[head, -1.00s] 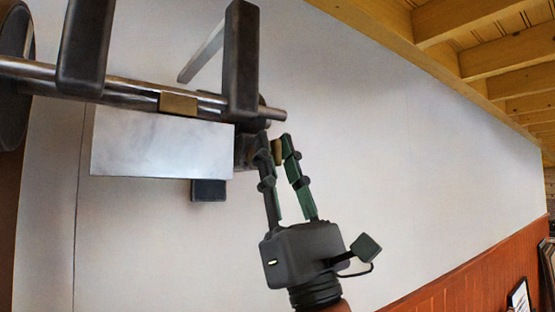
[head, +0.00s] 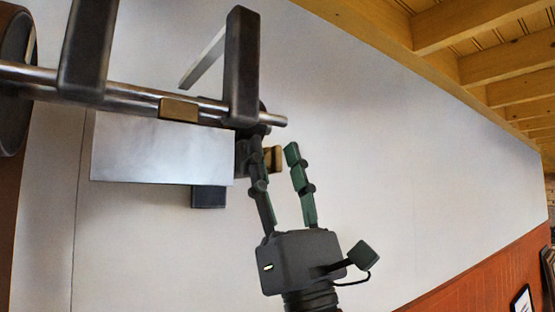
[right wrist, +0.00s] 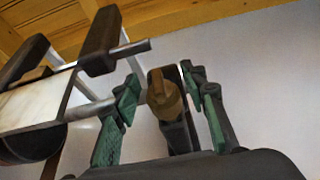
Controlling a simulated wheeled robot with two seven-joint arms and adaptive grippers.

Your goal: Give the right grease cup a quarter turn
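The right grease cup (head: 275,158) is a small brass-coloured piece at the right end of the press, partly hidden by a finger of my right gripper. In the right wrist view the brass cup (right wrist: 165,98) shows between the two fingers, in front of a dark mount. My right gripper (head: 275,148) is open around the cup, reaching up from below. The right finger stands clear of the cup. The left finger overlaps its left side in the head view, and I cannot tell whether it touches. My left gripper is not in view.
The press has a steel shaft (head: 140,96), a brass block (head: 179,110), a pale metal plate (head: 160,150) and dark upright bars (head: 241,65). A large dark wheel (head: 14,80) is at the far left. Right of my gripper there is free room before the pale wall (head: 420,170).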

